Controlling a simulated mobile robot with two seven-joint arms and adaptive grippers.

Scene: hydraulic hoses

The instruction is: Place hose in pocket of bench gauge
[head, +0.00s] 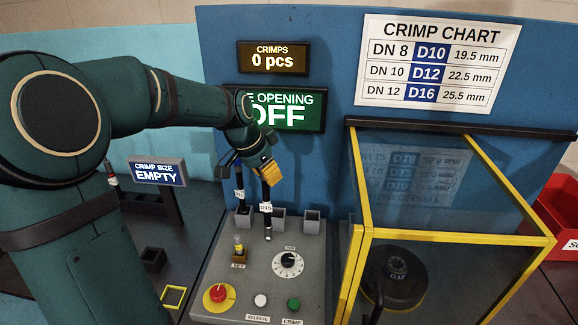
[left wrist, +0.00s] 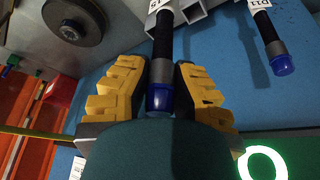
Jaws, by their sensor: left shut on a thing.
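My left gripper (head: 268,172) is shut on a dark hose (head: 267,193) with a white tag that seems to read D15. The hose hangs upright, its lower end in front of the grey holders on the control panel. In the left wrist view, the yellow fingers (left wrist: 158,95) close on both sides of this hose (left wrist: 162,40), near its blue end cap. The bench gauge (head: 158,172) is at the left, its sign reading CRIMP SIZE EMPTY. A dark square pocket (head: 153,258) lies in front of it; I cannot tell whether it belongs to the gauge. My right gripper is out of view.
A second tagged hose (head: 239,183) stands at the left holder; its blue cap (left wrist: 282,65) shows in the left wrist view. The panel (head: 215,268) carries a red knob, a dial and buttons. A yellow-framed clear guard (head: 455,237) stands at the right. A red bin (head: 563,215) is beyond.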

